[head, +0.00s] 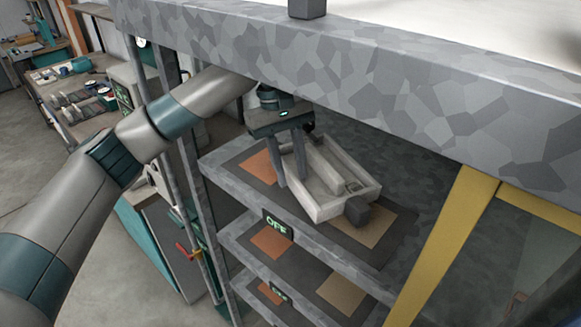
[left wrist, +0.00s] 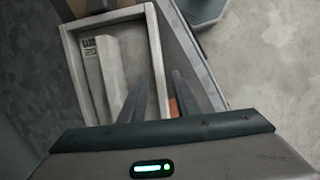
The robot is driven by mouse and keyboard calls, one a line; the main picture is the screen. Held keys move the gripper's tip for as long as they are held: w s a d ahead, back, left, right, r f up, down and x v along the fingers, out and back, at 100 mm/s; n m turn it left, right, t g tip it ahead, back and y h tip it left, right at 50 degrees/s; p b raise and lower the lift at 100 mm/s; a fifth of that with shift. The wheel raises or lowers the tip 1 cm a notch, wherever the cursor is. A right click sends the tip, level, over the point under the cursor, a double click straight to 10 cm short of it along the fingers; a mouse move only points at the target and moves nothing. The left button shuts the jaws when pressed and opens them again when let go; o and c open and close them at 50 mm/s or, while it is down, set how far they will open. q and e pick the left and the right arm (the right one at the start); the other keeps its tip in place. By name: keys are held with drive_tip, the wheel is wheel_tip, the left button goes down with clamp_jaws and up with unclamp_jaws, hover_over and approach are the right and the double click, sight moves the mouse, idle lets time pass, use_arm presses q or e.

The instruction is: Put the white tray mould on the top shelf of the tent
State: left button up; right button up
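The white tray mould (head: 328,210) lies on the top shelf (head: 222,172) of the grey tent, under its roof beam (head: 400,80). A dark block (head: 357,211) sits at the tray's near corner. My left gripper (head: 291,183) points down at the tray's left wall. In the left wrist view the fingers (left wrist: 160,80) stand apart on either side of one tray wall (left wrist: 155,50), one inside the tray and one outside, with a gap showing. Whether either finger touches the wall is hard to tell. My right gripper is not in view.
Lower shelves (head: 232,237) carry orange and tan pads and a green OFF display (head: 277,225). A yellow post (head: 440,245) stands at the right of the shelves. The roof beam passes close above my left wrist. A cluttered bench (head: 75,95) is at the left.

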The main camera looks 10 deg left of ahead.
use_arm(q)
drive_tip(key=shift+r, duration=0.1)
drive_tip(key=shift+w+a+r+b, duration=0.1)
drive_tip(key=shift+a+r+b, duration=0.1)
drive_tip(key=shift+r+b, duration=0.7)
drive_tip(key=shift+w+a+r+b, duration=0.1)
drive_tip(key=shift+r+b, duration=0.2)
drive_tip(key=shift+b, duration=0.3)
drive_tip(key=w+a+b, duration=0.1)
drive_tip(key=w+a, duration=0.1)
drive_tip(key=w+a+b, duration=0.1)
drive_tip(key=w+a, duration=0.1)
drive_tip(key=a, duration=0.1)
drive_tip(key=w+a+b, duration=0.1)
drive_tip(key=w+a, duration=0.1)
drive_tip(key=a, duration=0.1)
drive_tip(key=shift+w+a+r+b, duration=0.2)
drive_tip(key=shift+b, duration=0.1)
drive_tip(key=shift+w+a, duration=0.45)
drive_tip(key=shift+a, duration=0.15)
